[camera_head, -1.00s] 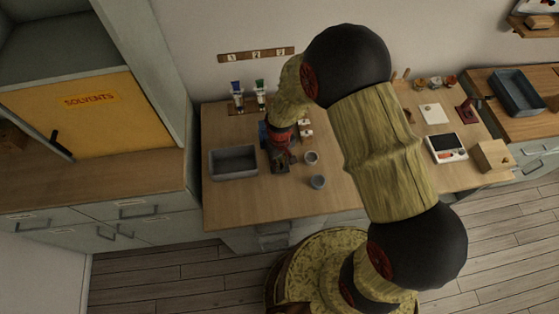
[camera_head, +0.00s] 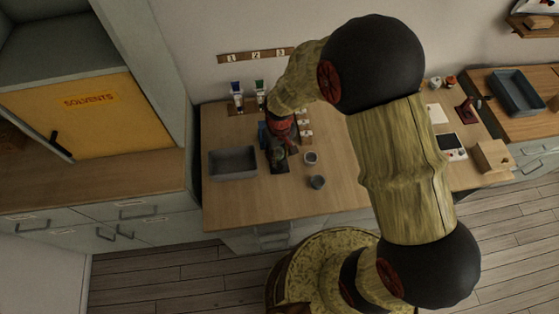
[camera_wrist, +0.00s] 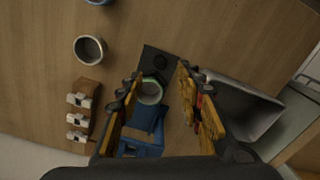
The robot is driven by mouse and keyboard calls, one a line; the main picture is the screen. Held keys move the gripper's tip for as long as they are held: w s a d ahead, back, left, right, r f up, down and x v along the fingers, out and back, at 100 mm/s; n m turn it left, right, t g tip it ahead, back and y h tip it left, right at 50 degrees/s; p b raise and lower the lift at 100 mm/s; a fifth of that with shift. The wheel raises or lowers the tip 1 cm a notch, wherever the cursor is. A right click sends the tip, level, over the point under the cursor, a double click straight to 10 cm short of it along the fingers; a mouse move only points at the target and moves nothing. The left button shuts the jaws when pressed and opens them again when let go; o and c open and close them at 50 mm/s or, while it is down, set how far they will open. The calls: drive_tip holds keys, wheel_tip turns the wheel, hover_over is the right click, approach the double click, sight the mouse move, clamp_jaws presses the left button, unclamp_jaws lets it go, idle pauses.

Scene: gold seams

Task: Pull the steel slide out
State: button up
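In the wrist view a blue fixture (camera_wrist: 145,130) stands with a pale round ring or cup (camera_wrist: 150,92) at its front, over a dark base plate (camera_wrist: 158,62). No part is clearly recognisable as the steel slide; it may be hidden within the fixture. My gripper (camera_wrist: 159,74) is open above the fixture, one finger on each side of the ring and blue body, with nothing visibly held. In the head view my gripper (camera_head: 282,143) is over the bench and covers much of the fixture; the dark plate (camera_head: 279,168) shows below it.
A grey tray (camera_head: 233,163) lies left of the fixture, close to my right finger in the wrist view. Two small grey cups (camera_head: 311,158) (camera_head: 317,182) stand to the right. A rack with white blocks (camera_wrist: 82,110) is nearby. The bench front is clear.

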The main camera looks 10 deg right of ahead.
wheel_tip(320, 180, up, 6)
drive_tip(key=shift+f, duration=0.1)
idle(0.6)
drive_tip(key=s+d+r+m+t+b, duration=0.2)
drive_tip(key=s+d+r, duration=0.3)
drive_tip(key=s+r, duration=0.3)
drive_tip(key=s+d+r+m+t+b, duration=0.2)
drive_tip(key=s+d+r, duration=0.4)
drive_tip(key=r, duration=0.9)
drive_tip(key=s+t+b, duration=0.1)
drive_tip(key=s+b, duration=0.1)
drive_tip(key=s, duration=0.1)
drive_tip(key=shift+d+m+t, duration=0.15)
drive_tip(key=shift+m+t, duration=0.15)
drive_tip(key=shift+s+r, duration=0.1)
